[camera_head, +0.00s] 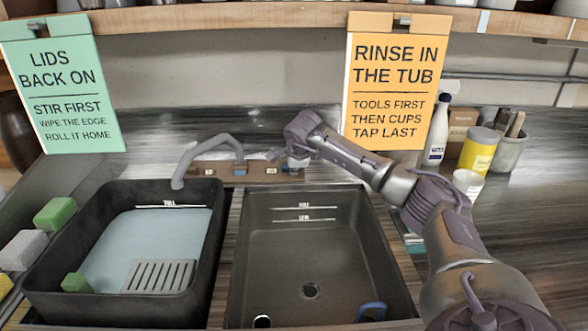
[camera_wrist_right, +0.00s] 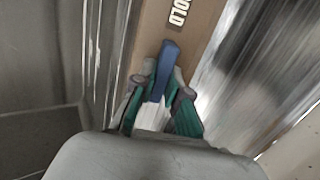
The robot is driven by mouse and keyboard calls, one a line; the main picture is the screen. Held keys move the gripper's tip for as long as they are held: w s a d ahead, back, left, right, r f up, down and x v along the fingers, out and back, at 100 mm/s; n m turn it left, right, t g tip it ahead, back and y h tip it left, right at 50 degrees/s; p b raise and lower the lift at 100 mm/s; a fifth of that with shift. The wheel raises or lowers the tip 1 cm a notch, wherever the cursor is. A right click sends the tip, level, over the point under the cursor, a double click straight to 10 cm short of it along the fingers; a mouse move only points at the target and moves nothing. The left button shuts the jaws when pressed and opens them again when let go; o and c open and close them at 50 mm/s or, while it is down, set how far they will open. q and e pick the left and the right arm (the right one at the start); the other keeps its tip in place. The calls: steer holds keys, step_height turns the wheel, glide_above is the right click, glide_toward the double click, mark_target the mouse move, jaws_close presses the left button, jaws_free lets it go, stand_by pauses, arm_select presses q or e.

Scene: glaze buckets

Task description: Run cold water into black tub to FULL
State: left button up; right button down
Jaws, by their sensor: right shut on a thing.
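The black tub (camera_head: 214,235) stands at the left and holds pale water (camera_head: 150,235) whose far edge lies close to the white FULL line (camera_head: 170,205). The grey spout (camera_head: 180,170) reaches over the tub's back edge. I cannot make out a stream from it. My right gripper (camera_head: 297,160) is at the right end of the brown tap panel (camera_head: 225,171). In the right wrist view my right gripper (camera_wrist_right: 160,100) is shut on the blue tap lever (camera_wrist_right: 164,70), beside the COLD label (camera_wrist_right: 179,12). My left gripper is out of view.
A grey basin (camera_head: 340,255) with a drain stands right of the tub, with no water visible. A grate (camera_head: 160,276) and a green sponge (camera_head: 76,283) are in the tub. A white bottle (camera_head: 437,135) and a yellow can (camera_head: 478,150) stand at the back right.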

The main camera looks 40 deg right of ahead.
stand_by(0.5)
steer(key=c, duration=1.2)
jaws_free()
steer(key=v, duration=1.2)
steer(key=shift+f, duration=0.1)
